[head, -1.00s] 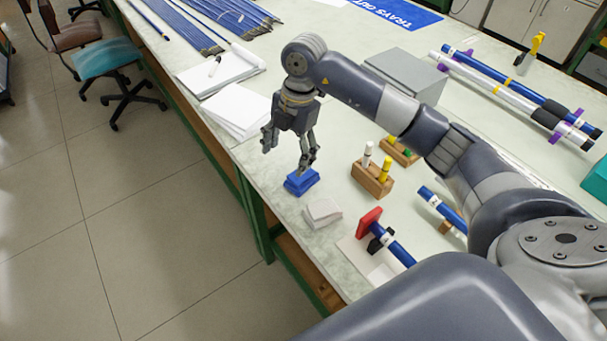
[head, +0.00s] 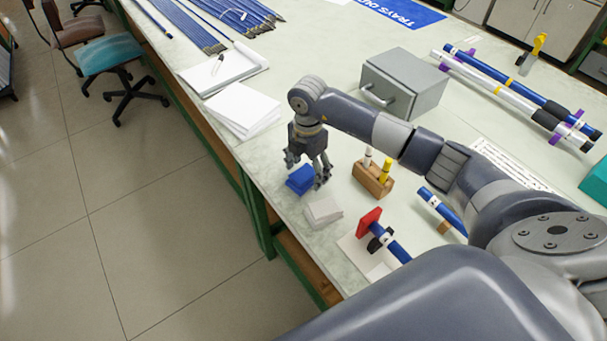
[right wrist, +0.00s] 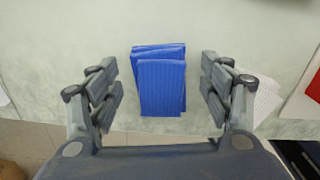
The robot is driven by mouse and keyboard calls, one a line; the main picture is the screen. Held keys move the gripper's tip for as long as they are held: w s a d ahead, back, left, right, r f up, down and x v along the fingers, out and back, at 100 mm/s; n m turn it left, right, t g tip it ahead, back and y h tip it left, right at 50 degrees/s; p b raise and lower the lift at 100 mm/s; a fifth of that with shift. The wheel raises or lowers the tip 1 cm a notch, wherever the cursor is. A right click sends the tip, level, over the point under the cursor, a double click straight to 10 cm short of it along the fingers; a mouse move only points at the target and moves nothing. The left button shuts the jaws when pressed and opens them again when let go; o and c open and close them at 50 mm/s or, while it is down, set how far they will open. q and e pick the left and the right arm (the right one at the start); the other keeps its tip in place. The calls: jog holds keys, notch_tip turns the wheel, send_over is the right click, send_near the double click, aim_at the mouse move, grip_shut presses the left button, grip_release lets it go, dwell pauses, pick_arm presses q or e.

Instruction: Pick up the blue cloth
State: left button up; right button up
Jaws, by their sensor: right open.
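The blue cloth (head: 300,179) lies folded in a small stack on the pale bench top, near its front edge. In the right wrist view the blue cloth (right wrist: 160,85) shows between the two fingers, with a gap on each side. My right gripper (head: 308,177) is open and empty, with its fingers down around the cloth in the head view. It also shows in the right wrist view (right wrist: 162,92), its fingers spread wide. I cannot tell how far the fingertips are above the bench. My left gripper is not in view.
A folded white cloth (head: 323,211) lies close beside the blue one. A wooden block with markers (head: 373,179) stands to the right, and a red-ended blue rod (head: 385,240) rests in front. White paper (head: 243,112) and a grey drawer box (head: 404,84) are farther back.

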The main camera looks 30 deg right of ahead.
aim_at(307, 171)
jog(key=shift+f, duration=0.4)
jog(key=c, duration=1.1)
jog(key=shift+r, duration=0.1)
notch_tip(307, 171, up, 10)
jog(key=shift+f+b, duration=0.1)
jog(key=shift+b, duration=0.75)
jog(key=shift+o, duration=1.1)
jog(key=shift+c, duration=0.7)
